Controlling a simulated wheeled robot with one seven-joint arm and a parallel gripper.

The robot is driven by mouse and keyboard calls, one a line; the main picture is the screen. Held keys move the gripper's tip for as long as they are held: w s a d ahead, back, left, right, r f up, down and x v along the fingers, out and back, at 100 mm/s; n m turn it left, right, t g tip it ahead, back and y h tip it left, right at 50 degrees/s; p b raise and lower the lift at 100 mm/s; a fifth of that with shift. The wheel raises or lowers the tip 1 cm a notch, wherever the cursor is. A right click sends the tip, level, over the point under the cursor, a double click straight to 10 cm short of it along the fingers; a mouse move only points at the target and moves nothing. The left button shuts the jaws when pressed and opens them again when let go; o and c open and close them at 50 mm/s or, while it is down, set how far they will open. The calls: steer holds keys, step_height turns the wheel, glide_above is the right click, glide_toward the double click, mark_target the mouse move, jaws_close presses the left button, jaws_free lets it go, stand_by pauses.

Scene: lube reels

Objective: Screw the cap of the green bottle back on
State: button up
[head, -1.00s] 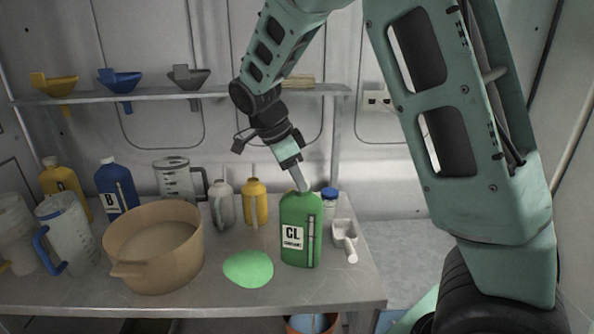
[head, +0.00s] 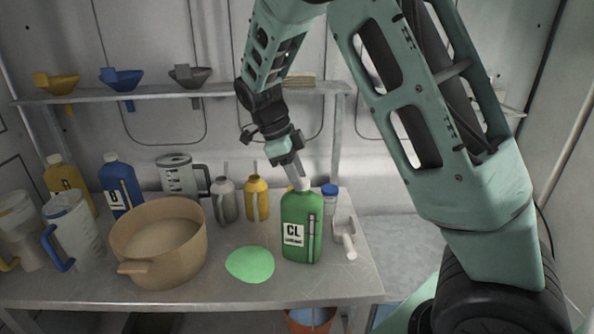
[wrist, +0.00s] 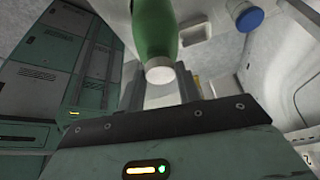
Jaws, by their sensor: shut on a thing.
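The green bottle (head: 302,218), labelled CL, stands upright near the right front of the table. A white cap (head: 304,186) is at its mouth. My gripper (head: 301,182) reaches down from above and is shut on this cap. In the wrist view the bottle (wrist: 155,28) narrows toward the white cap (wrist: 160,75), which sits at the end of its neck between my gripper's fingers (wrist: 160,88). The fingers hide part of the cap, and I cannot tell how tightly it is seated.
A green flat patch (head: 250,264) lies left of the bottle, with a tan basin (head: 150,270) further left. A white scoop (head: 345,232) and a blue-lidded jar (head: 329,194) are close on the right. Grey (head: 224,204) and yellow (head: 257,200) cans stand behind.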

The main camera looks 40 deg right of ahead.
steer(key=o, duration=1.3)
steer(key=shift+o, duration=0.2)
step_height(320, 180, up, 6)
steer(key=p, duration=0.5)
steer(key=shift+p, duration=0.4)
